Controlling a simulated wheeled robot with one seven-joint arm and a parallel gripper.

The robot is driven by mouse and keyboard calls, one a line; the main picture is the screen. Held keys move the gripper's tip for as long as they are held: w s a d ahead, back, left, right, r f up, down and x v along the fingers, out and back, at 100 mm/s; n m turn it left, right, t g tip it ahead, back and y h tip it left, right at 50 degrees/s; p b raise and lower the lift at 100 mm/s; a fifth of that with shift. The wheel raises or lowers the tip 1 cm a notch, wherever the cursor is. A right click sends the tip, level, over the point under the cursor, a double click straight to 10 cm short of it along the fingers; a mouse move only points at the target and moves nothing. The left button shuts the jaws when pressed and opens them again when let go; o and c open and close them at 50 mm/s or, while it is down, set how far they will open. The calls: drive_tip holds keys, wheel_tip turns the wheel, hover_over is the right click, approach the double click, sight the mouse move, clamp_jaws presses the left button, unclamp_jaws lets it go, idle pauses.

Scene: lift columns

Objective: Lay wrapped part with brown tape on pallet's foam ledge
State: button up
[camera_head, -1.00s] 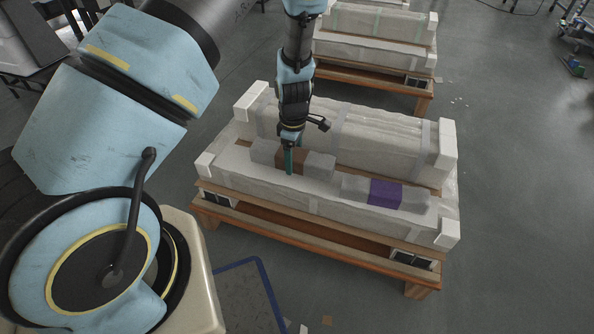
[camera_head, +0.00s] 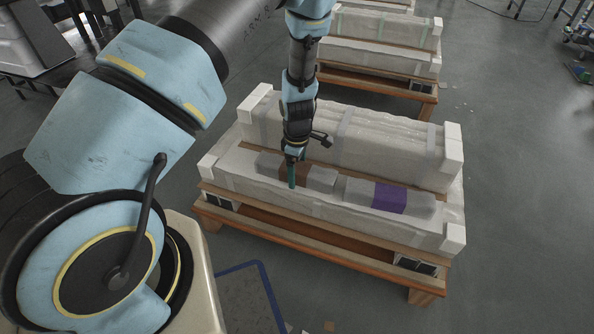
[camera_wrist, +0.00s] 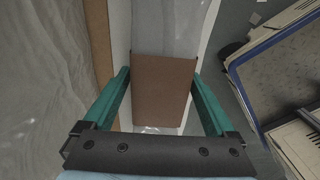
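The wrapped part with brown tape (camera_head: 323,179) is a long grey bundle with a brown band around its middle. It lies along the pallet's light foam ledge (camera_head: 235,172), in line with the purple-taped part; whether it fully touches the foam cannot be told. My gripper (camera_head: 291,177) comes down from above with its green fingers on either side of the brown band. The part's underside is hidden.
A grey wrapped part with purple tape (camera_head: 390,198) lies to the right on the same ledge, a small gap away. A taller wrapped stack with white corner blocks (camera_head: 453,148) rises behind. The wooden pallet (camera_head: 300,236) is below. Another loaded pallet (camera_head: 385,86) stands farther back.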

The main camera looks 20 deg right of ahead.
sight(297, 166)
drive_tip(key=shift+o, duration=0.5)
drive_tip(key=shift+r, duration=0.15)
wheel_tip(297, 166, up, 12)
drive_tip(key=p, duration=0.3)
drive_tip(key=w+a+r+m+h, duration=0.15)
drive_tip(key=a+r+m, duration=0.25)
drive_tip(key=a+r, duration=1)
drive_tip(key=s+a+r+m, duration=0.2)
drive_tip(key=a+r+m, duration=0.1)
drive_tip(key=a, duration=0.5)
drive_tip(key=s+a+r+m+t+y, duration=0.1)
drive_tip(key=s+a+r+m, duration=0.2)
drive_tip(key=a, duration=0.5)
drive_tip(key=shift+s+r+m+t, duration=0.25)
drive_tip(key=shift+r+m+t, duration=0.05)
drive_tip(key=shift+r, duration=0.05)
drive_tip(key=shift+a, duration=0.1)
